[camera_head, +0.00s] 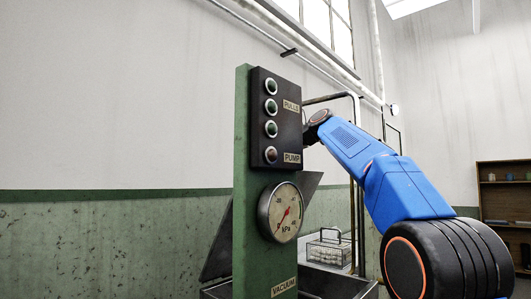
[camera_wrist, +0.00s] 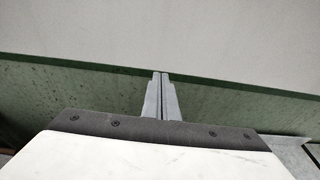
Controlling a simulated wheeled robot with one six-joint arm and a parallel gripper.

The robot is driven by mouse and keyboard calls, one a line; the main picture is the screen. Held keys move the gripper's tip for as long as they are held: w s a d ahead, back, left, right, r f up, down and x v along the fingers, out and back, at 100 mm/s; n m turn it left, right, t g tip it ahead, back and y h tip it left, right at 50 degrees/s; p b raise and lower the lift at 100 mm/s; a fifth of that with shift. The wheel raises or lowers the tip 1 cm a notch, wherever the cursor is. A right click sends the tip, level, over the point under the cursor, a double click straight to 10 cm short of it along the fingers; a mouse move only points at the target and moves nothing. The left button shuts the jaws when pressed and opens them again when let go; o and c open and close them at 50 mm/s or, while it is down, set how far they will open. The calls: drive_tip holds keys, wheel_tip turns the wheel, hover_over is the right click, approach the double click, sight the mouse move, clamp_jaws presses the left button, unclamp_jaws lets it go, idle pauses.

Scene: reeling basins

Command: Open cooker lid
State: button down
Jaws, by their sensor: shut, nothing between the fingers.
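A dark grey plate that looks like the cooker lid (camera_head: 222,240) stands tilted up behind the green post. Its right part shows again to the right of the pressure gauge, and its middle is hidden. The metal rim of the basin below it (camera_head: 340,284) shows at the bottom. In the wrist view my gripper (camera_wrist: 161,76) is shut and empty, its fingers together in front of the wall. In the head view my blue arm reaches up and left, and the gripper is hidden behind the control panel. I see no contact between gripper and lid.
The green post (camera_head: 242,150) carries a black button panel (camera_head: 276,120) and a kPa gauge (camera_head: 281,212), close in front of my arm. A wire basket (camera_head: 329,248) sits behind. Pipes (camera_head: 357,150) rise beside it. A brown shelf (camera_head: 503,190) stands far right.

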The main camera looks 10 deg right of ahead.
drive_tip(key=v, duration=1.7)
drive_tip(key=s+d+f, duration=0.3)
drive_tip(key=d+f, duration=0.2)
drive_tip(key=d, duration=0.3)
drive_tip(key=s+d+f, duration=0.4)
drive_tip(key=d+f, duration=0.2)
drive_tip(key=d, duration=0.3)
approach(315, 174)
drive_tip(key=f+x, duration=0.1)
drive_tip(key=x, duration=0.4)
drive_tip(key=shift+w+r, duration=0.2)
drive_tip(key=shift+r, duration=0.35)
